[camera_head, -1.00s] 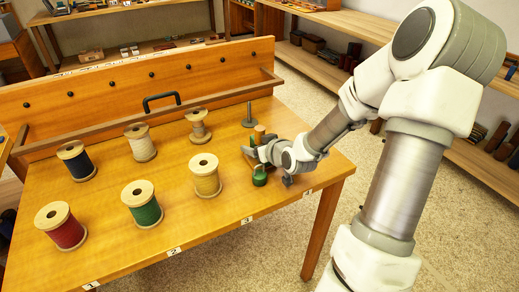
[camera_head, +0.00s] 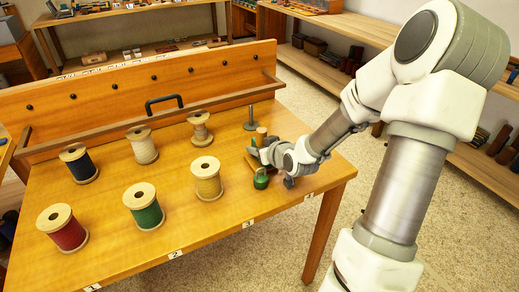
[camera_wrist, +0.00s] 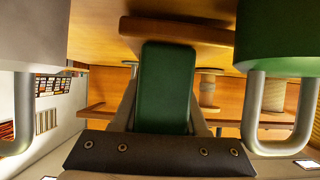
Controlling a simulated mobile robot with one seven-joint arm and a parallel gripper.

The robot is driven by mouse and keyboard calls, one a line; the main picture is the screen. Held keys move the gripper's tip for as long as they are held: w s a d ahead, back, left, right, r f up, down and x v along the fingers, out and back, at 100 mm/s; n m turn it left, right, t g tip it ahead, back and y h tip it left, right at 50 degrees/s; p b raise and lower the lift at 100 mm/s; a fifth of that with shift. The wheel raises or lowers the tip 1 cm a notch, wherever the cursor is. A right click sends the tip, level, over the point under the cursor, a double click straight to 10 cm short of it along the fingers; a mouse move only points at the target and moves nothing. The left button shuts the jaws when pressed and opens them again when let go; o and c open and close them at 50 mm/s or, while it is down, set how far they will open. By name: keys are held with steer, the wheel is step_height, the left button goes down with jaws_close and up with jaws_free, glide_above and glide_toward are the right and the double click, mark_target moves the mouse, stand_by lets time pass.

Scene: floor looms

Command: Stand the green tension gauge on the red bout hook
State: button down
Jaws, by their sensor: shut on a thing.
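My gripper (camera_head: 257,147) is low over the right end of the wooden table. In the wrist view it is shut on a green block (camera_wrist: 165,88), which I take for the green tension gauge; its fingers flank the block. In the head view my gripper mostly hides it. A wooden piece (camera_wrist: 180,32) lies just beyond the block; I cannot tell whether it is part of it. I cannot make out a red bout hook in either view. The only clear red thing is the spool of red thread (camera_head: 69,235) at the table's front left.
A green weight with a metal loop (camera_head: 261,180) stands close beside my gripper, also in the wrist view (camera_wrist: 278,35). A grey looped piece (camera_wrist: 30,35) is on the other side. A grey post (camera_head: 250,115) stands behind.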

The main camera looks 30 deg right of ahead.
step_height(320, 180, up, 4)
steer(key=shift+r+p, duration=0.15)
steer(key=shift+p, duration=0.85)
steer(key=s+d+r+p, duration=0.2)
steer(key=d+r+p, duration=0.4)
steer(key=d, duration=0.5)
steer(key=shift+s+d+r+p, duration=0.15)
steer(key=shift+s+r+p, duration=0.05)
steer(key=shift+s+p, duration=0.2)
step_height(320, 180, up, 6)
steer(key=f+n+y+p, duration=0.1)
steer(key=y+p, duration=0.1)
steer(key=p, duration=0.1)
glide_above(258, 136)
steer(key=w+d, duration=0.2)
steer(key=w, duration=0.1)
steer(key=s+a+r+n+y+p, duration=0.1)
steer(key=a+r, duration=0.5)
steer(key=a, duration=0.9)
steer(key=n+p, duration=0.1)
steer(key=p, duration=0.1)
steer(key=shift+s+g+p, duration=0.15)
steer(key=shift+g+p, duration=0.15)
steer(key=shift+p, duration=0.1)
